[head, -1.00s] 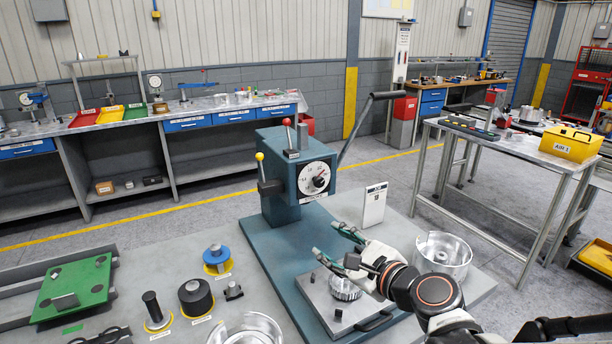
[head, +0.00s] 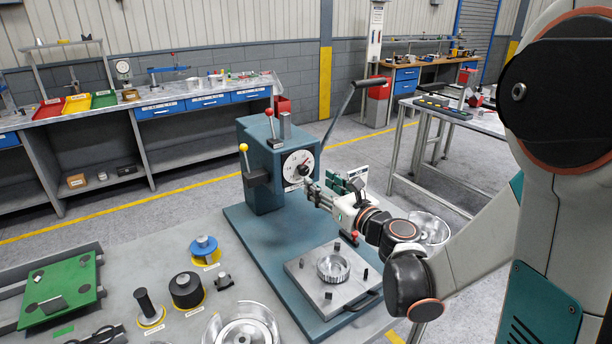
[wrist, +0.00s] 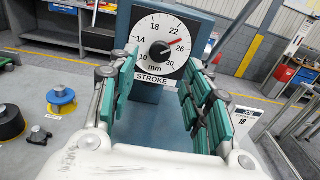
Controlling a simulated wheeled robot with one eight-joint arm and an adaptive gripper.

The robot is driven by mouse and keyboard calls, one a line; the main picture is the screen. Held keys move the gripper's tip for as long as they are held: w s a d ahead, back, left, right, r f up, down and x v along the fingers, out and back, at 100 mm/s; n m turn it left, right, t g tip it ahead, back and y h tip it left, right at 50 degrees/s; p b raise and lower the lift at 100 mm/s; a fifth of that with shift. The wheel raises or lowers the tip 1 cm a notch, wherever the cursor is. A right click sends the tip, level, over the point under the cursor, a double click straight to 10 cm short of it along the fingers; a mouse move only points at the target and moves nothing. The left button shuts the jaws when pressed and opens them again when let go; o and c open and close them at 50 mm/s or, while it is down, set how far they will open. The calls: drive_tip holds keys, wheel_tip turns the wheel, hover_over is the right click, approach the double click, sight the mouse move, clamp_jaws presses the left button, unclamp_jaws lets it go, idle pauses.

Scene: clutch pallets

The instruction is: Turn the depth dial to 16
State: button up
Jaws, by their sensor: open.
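The dial (head: 296,165) is a round white face on the front of the teal press (head: 262,185). In the wrist view the dial (wrist: 153,32) is marked 10 to 30 mm over a STROKE label (wrist: 154,80). Its dark knob (wrist: 163,50) has a red pointer aimed up and right, close to 26. My gripper (head: 322,185) is in front of the dial, raised above the press base. In the wrist view my open gripper (wrist: 164,78) has its green-padded fingers left and right of the knob, with nothing between them. The fingers appear short of the knob.
A job card (wrist: 240,122) stands right of the press, partly behind my gripper in the head view. A fixture plate with a ring (head: 333,268) lies on the press base. A long lever (head: 352,100) rises at the press's right. Several tools stand at left.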

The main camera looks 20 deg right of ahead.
sight(305, 172)
drive_tip(key=b+x, duration=0.1)
drive_tip(key=x, duration=0.6)
drive_tip(key=shift+w, duration=0.15)
drive_tip(key=shift+c, duration=0.2)
drive_tip(key=c, duration=1)
